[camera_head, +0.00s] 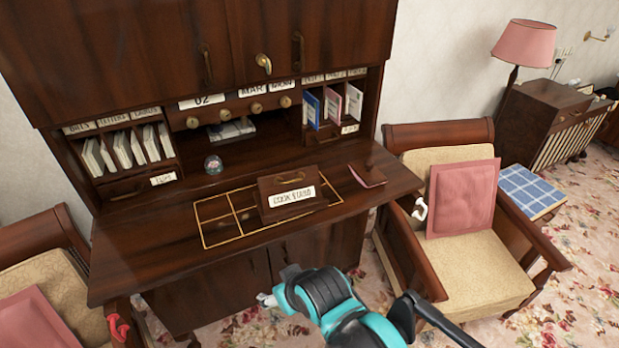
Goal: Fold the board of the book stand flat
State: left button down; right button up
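The book stand (289,196) sits on the desk, on the right part of a yellow-lined grid. It is dark wood with a white name label on its front and a small handle along its top. Its board looks raised, with the label face tilted toward me; its back side is hidden. My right arm, teal and black, comes in from the bottom right. The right gripper's pale tip (267,299) shows low in front of the desk cabinet, below and apart from the stand. Its fingers are too small to read. My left gripper is not in view.
The desk (150,245) has bare wood left of the grid (212,225). A glass dome (213,164) and a pinkish-brown booklet (367,176) lie near the stand. Pigeonholes with letters stand behind. Armchairs flank the desk, the right one with a pink cushion (461,197).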

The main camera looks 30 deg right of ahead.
aim_at(279, 192)
jog(key=z, duration=1)
